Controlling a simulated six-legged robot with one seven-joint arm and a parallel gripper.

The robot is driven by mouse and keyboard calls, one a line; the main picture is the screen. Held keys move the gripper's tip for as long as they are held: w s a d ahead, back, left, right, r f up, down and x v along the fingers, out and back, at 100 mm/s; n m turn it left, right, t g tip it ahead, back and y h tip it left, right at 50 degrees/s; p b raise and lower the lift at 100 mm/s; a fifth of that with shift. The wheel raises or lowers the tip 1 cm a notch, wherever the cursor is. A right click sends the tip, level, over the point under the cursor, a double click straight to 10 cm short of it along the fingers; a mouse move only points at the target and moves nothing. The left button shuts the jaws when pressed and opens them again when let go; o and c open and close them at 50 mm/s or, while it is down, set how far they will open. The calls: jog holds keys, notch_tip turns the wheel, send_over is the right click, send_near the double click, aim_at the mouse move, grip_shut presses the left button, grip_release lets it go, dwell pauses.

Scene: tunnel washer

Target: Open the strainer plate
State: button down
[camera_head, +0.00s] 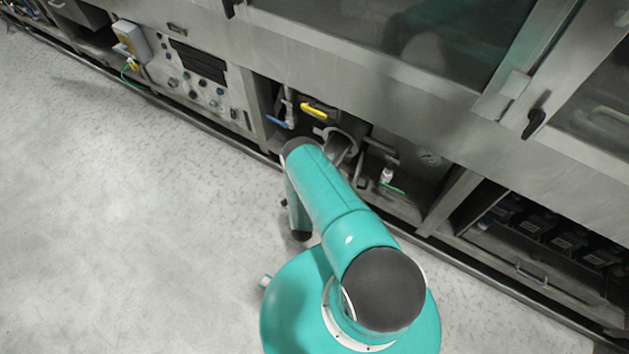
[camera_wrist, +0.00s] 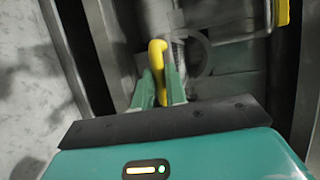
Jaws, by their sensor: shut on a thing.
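My gripper (camera_wrist: 160,90) is in the wrist view, its two green fingers shut on a yellow curved handle (camera_wrist: 157,52). The handle's bent end rises past the fingertips. A grey, slotted metal part (camera_wrist: 180,45), perhaps the strainer plate, lies just beyond the handle. I cannot tell how the two join or whether the plate is open. In the head view my arm hides the gripper and the held handle. A round metal pipe mouth (camera_head: 345,137) shows in the open lower bay just beyond my arm.
A yellow lever (camera_head: 320,109) and a blue lever (camera_head: 277,121) sit left of the pipe mouth. A small white bottle (camera_head: 386,174) stands to its right. A control panel (camera_head: 197,75) is further left. The pale floor (camera_head: 120,210) is clear at left.

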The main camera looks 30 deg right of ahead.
jog(key=shift+s+a, duration=0.5)
jog(key=shift+a, duration=0.4)
jog(key=c, duration=1.4)
grip_release()
jog(key=shift+c, duration=0.2)
jog(key=shift+s, duration=0.1)
jog(key=v, duration=1.3)
jog(key=shift+s+a, duration=0.2)
jog(key=shift+s, duration=0.15)
